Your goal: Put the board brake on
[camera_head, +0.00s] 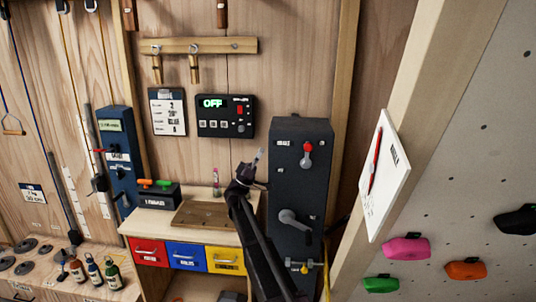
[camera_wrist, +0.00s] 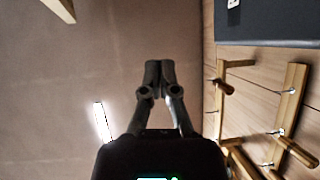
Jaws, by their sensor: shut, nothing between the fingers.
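A tall dark grey box (camera_head: 285,185) stands on the wall at the middle right of the head view. It carries a red-knobbed lever (camera_head: 307,153) near its top, with the red end up, and a grey crank handle (camera_head: 294,220) lower down. The small labels beside the lever are too blurred to read surely, so I cannot tell for certain which control is the brake. My gripper (camera_head: 257,160) is left of the box, apart from the lever and pointing up. In the wrist view my gripper (camera_wrist: 158,75) has its fingers together, with nothing between them.
A black panel (camera_head: 226,116) reading OFF and a wooden peg rail (camera_head: 205,46) are on the wall. A bench with red, blue and yellow drawers (camera_head: 188,256) stands below. A white sheet (camera_head: 385,178) and the climbing wall (camera_head: 480,180) are at the right.

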